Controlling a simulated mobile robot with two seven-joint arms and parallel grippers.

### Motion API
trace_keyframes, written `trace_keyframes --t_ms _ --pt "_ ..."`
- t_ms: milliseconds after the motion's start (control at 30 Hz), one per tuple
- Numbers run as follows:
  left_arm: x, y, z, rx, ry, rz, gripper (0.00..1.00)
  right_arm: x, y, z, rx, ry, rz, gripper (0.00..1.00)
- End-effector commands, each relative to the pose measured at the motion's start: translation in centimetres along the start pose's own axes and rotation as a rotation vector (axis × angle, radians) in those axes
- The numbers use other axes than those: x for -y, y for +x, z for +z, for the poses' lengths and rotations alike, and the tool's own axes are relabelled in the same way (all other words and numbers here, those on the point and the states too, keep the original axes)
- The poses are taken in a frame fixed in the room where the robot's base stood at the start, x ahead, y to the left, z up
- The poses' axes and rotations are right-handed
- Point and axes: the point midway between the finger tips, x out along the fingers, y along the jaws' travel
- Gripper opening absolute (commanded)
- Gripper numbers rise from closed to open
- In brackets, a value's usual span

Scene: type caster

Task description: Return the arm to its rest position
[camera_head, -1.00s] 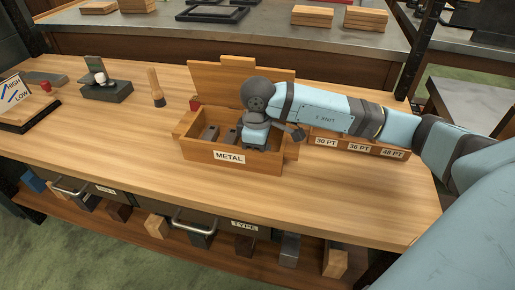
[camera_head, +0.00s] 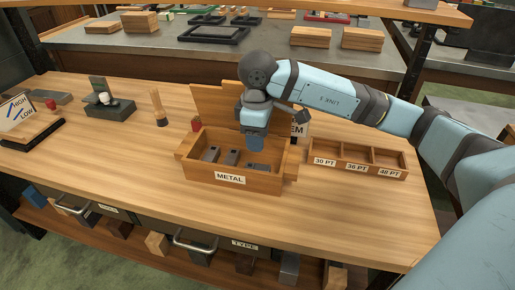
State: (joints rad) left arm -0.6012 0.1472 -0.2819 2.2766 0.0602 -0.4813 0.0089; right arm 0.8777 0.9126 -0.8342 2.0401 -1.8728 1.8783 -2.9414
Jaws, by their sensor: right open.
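My right arm reaches in from the right. Its right gripper (camera_head: 255,143) points down above the right part of a wooden box labelled METAL (camera_head: 233,186). The gripper is open, and no held object shows in it. Several grey metal blocks (camera_head: 230,158) lie in the box. The box's lid (camera_head: 215,106) stands raised at its back. The arm hides part of the lid and the area behind it. My left gripper is not in view.
A three-part tray labelled 30, 36 and 48 PT (camera_head: 358,158) stands right of the box. A HIGH/LOW sign (camera_head: 16,110), a grey stand (camera_head: 106,105) and a brush (camera_head: 158,108) are at left. The bench front is clear.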

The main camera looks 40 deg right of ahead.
Motion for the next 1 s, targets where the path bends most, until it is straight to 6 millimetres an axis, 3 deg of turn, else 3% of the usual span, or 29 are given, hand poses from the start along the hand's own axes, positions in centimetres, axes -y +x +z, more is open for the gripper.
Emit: trace_keyframes --t_ms 267,733,867,1000 --pt "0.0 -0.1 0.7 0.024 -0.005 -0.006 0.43 0.0 -1.1 0.0 0.001 0.0 0.0 0.42" --pt "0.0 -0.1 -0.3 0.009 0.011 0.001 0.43 0.0 -1.4 0.0 0.0 0.0 0.0 0.42" --pt "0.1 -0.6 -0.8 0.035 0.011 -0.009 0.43 0.0 -3.5 0.0 0.0 0.0 0.001 0.42" --pt "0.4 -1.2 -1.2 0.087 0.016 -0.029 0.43 0.0 -7.0 0.0 0.0 0.0 0.001 0.42"
